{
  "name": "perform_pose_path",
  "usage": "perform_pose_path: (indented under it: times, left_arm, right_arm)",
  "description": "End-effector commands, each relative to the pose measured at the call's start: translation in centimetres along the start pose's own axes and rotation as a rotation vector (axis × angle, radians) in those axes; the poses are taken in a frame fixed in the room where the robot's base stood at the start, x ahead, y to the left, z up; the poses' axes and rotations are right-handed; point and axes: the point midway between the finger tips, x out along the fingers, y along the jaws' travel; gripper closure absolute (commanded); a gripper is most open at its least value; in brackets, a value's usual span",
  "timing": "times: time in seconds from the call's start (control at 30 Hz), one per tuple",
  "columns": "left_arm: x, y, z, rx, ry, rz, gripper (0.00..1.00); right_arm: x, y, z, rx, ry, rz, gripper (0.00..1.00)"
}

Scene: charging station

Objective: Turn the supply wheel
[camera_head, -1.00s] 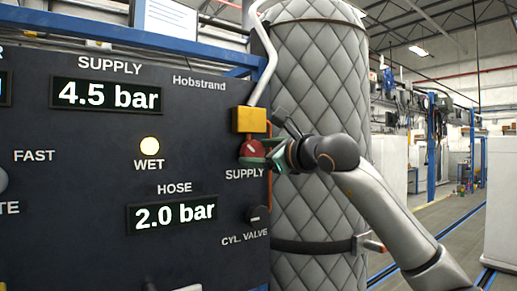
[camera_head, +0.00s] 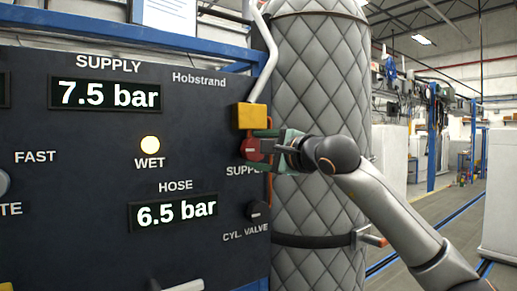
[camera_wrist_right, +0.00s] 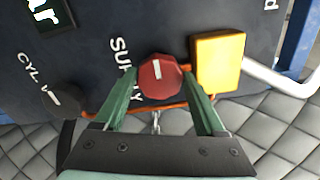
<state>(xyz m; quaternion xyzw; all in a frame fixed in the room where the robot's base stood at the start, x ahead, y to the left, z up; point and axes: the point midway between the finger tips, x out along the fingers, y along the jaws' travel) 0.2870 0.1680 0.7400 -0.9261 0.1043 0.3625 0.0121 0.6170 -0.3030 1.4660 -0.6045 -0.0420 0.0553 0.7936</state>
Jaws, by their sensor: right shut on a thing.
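The red supply wheel (camera_head: 252,149) sits on the dark panel (camera_head: 90,130), below a yellow block and above the SUPPLY label. It also shows in the right wrist view (camera_wrist_right: 161,80), with a white mark on its face. My right gripper (camera_head: 270,148) comes in from the right and is shut on the wheel. In the right wrist view its two green fingers (camera_wrist_right: 161,88) lie on either side of the wheel. The supply display (camera_head: 109,95) reads 7.5 bar and the hose display (camera_head: 173,213) reads 6.5 bar. My left gripper is not in view.
The yellow block (camera_head: 249,116) with a pale pipe is just above the wheel. The black cylinder valve knob (camera_head: 258,211) is below it. A lit WET lamp (camera_head: 150,144) is on the panel. A quilted tank (camera_head: 320,100) stands close behind my right gripper.

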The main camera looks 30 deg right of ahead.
Motion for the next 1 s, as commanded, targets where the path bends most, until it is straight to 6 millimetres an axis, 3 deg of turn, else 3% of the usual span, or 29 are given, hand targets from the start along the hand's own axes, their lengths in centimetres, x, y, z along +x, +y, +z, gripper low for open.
perform_pose_path:
  times: [0.53, 0.57, 0.77, 1.0]
  left_arm:
    - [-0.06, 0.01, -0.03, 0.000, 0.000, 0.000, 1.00]
    - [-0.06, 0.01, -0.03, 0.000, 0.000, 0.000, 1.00]
    - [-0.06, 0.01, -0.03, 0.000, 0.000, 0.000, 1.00]
    - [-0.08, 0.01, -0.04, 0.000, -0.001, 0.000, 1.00]
  right_arm:
    - [-0.01, 0.03, 0.03, -0.028, 0.000, 0.000, 0.83]
    - [-0.01, 0.03, 0.03, -0.027, 0.000, 0.000, 0.24]
    - [-0.01, -0.01, 0.02, -0.025, 0.000, -0.001, 0.02]
    - [-0.06, -0.22, 0.02, -0.023, -0.001, -0.006, 0.00]
